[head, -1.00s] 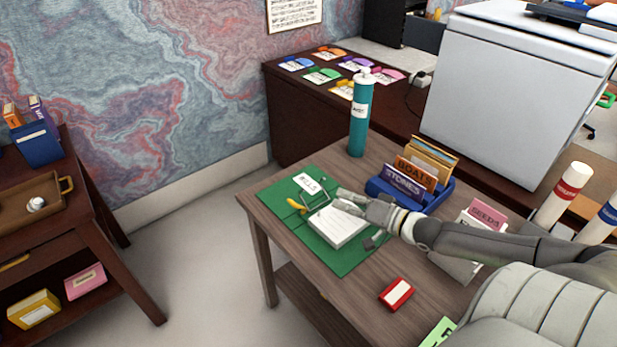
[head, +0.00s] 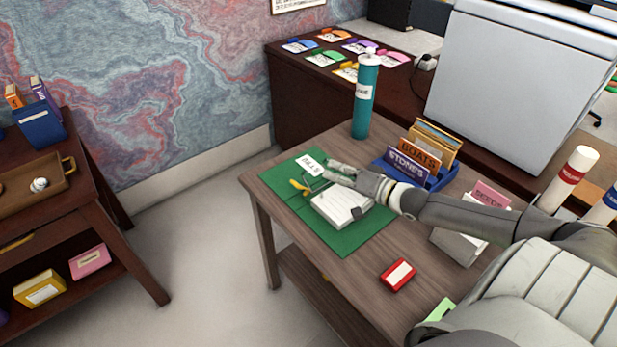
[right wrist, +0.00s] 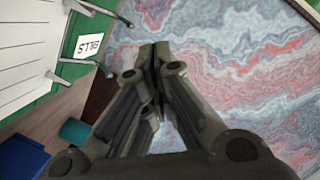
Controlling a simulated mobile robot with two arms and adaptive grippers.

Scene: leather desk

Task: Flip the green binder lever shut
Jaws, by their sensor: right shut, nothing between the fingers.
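The green binder (head: 365,238) lies open and flat on the wooden table, with a white paper stack (head: 335,210) on it and a BILLS label (head: 311,164). A yellow lever (head: 298,188) stands out at the binder's left part, beside the metal rings. My right gripper (head: 333,170) is over the binder near the rings and label, with its fingers shut and nothing between them. The right wrist view shows its closed fingertips (right wrist: 154,52), with the metal rings (right wrist: 85,55) to their left. The lever is not seen in that view. My left gripper is not in view.
A teal bottle (head: 365,95) stands at the table's back corner. A blue holder (head: 442,181) with labelled folders is right of the binder. A red box (head: 397,275) lies in front. A grey file holder (head: 455,247) stands at right.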

